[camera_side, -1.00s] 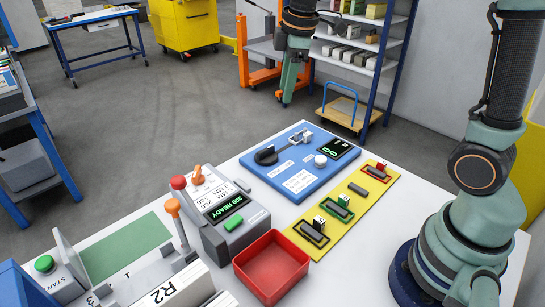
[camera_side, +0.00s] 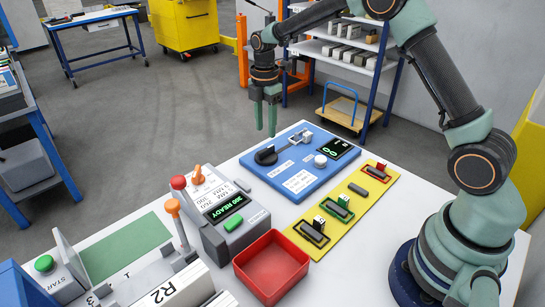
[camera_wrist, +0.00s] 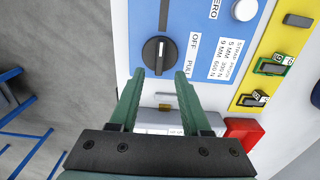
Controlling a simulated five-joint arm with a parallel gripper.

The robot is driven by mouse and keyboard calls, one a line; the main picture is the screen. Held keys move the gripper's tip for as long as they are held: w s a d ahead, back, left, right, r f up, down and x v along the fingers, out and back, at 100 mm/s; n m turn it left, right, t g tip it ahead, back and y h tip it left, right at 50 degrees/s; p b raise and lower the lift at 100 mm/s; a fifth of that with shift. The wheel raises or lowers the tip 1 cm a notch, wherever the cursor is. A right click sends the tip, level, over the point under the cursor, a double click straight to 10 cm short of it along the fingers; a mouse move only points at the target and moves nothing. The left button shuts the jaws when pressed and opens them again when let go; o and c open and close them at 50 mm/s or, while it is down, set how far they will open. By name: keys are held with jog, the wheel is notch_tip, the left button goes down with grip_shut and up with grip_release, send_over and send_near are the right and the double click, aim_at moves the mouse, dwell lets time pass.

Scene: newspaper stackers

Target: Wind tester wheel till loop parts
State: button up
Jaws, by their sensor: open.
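The blue tester plate (camera_side: 318,178) lies on the white table. A black round part (camera_side: 266,156), which may be the wheel, sits at its left end; in the wrist view it appears as a black knob (camera_wrist: 159,50) with a pale pointer mark, beside OFF and PULL labels. A metal clamp-like part (camera_side: 301,136), a white knob (camera_side: 320,160) and a lit display (camera_side: 341,149) are also on the plate. My gripper (camera_side: 266,133) points down above the black part, with open, empty fingers; in the wrist view its tips (camera_wrist: 160,75) frame the knob's lower edge. I cannot make out a loop.
A yellow board (camera_side: 325,250) with black, green and red frames lies right of the tester. A red tray (camera_side: 272,268) and a grey control box (camera_side: 230,215) reading 300 READY stand in front. Shelves (camera_side: 345,48) stand behind on the floor.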

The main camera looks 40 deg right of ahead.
aim_at(266, 149)
notch_tip(266, 149, down, 7)
jog(key=shift+f, duration=0.1)
dwell(0.3)
grip_shut()
